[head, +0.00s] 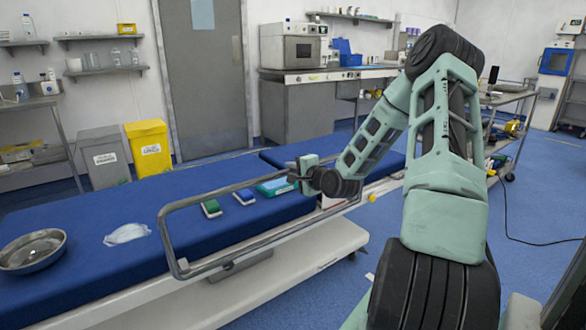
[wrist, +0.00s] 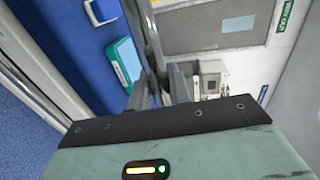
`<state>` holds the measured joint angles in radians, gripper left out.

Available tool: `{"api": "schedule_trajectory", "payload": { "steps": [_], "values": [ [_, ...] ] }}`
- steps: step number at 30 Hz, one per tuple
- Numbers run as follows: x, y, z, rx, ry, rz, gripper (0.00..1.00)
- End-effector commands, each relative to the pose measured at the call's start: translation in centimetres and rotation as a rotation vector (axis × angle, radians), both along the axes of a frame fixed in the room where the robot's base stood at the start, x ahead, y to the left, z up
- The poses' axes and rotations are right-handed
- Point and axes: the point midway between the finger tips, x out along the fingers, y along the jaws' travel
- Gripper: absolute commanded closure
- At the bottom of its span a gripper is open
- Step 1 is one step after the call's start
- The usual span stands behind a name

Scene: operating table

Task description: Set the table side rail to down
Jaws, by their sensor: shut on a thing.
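The table side rail (head: 212,193) is a grey metal loop along the near long side of the blue operating table (head: 90,218). It stands up, with its top bar above the mattress level. My gripper (head: 296,176) is at the right part of the top bar, shut on it. In the wrist view the rail (wrist: 152,38) runs up from between my gripper's fingers (wrist: 158,86). The arm's end hides the rail's far right part in the head view.
On the mattress lie a steel basin (head: 34,250), a white mask-like item (head: 126,233), a green pack (head: 211,208), a blue pack (head: 244,197) and a teal box (head: 277,186). Bins (head: 149,146) stand behind the table. The floor at right is mostly clear.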

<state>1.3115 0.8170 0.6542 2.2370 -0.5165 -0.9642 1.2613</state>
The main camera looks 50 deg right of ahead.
Motion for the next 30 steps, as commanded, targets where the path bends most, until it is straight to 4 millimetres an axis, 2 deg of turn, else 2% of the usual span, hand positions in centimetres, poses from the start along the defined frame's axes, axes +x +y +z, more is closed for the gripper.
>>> {"api": "schedule_trajectory", "payload": {
  "steps": [1, 12, 18, 24, 30],
  "values": [
    [-0.1, 0.1, -1.8, 0.007, 0.007, 0.001, 1.00],
    [-0.2, 0.2, -12.6, 0.008, 0.009, 0.002, 1.00],
    [-0.2, 0.2, -17.3, 0.007, 0.010, 0.001, 1.00],
    [-0.2, 0.2, -20.0, 0.006, 0.009, 0.002, 1.00],
    [-0.2, 0.1, -20.9, 0.006, 0.009, 0.001, 1.00]
  ]
}}
